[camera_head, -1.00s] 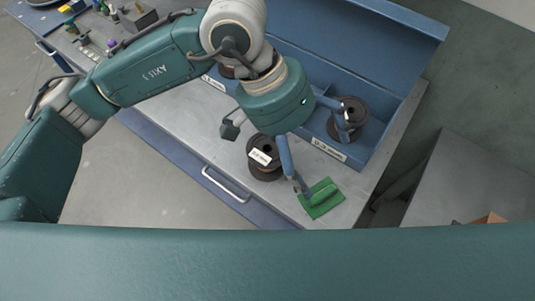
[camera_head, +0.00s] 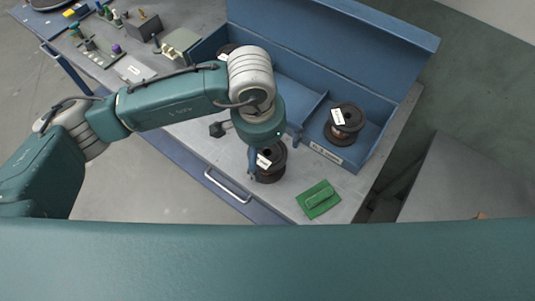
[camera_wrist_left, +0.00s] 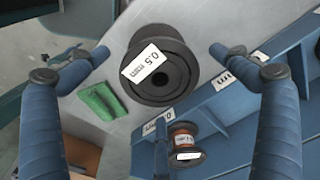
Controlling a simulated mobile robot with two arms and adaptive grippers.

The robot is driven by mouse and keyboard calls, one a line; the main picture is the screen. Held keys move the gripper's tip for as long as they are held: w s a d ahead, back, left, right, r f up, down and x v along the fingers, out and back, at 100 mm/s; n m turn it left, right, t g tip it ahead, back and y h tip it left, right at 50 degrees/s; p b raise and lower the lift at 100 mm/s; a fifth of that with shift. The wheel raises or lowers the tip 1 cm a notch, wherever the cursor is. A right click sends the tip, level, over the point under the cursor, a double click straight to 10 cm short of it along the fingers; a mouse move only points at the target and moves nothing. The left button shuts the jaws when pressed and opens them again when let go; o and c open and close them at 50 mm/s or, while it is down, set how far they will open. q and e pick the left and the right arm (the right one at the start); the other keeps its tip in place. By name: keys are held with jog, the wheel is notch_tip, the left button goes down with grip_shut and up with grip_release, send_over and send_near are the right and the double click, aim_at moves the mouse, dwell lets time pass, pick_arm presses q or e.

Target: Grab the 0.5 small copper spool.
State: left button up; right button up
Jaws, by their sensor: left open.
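The dark spool with a white label stands on the bench in front of the blue box, seen in the head view (camera_head: 272,172). In the left wrist view its label reads 0.5 mm, and the spool (camera_wrist_left: 172,83) sits end-on between the spread fingers. My left gripper (camera_head: 274,157) is open and empty, pointing down over this spool. Its fingers also show wide apart in the left wrist view (camera_wrist_left: 160,68), one on each side of the spool, with visible gaps. The gripper and wrist partly cover the spool in the head view. My right gripper is not in view.
The blue box (camera_head: 362,154) holds another spool (camera_head: 346,120) in its right compartment and one at its left end (camera_head: 229,49). A green pad (camera_head: 318,200) lies right of the bench spool, near the bench edge. Small tools stand at the back left.

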pick_arm(q)
jog(key=shift+w+d+f, duration=0.1)
jog(key=shift+f, duration=0.8)
jog(key=shift+c, duration=0.5)
jog(key=c, duration=1.7)
jog(key=shift+w+r, duration=0.1)
jog(key=shift+c, duration=0.6)
jog(key=shift+r, duration=0.1)
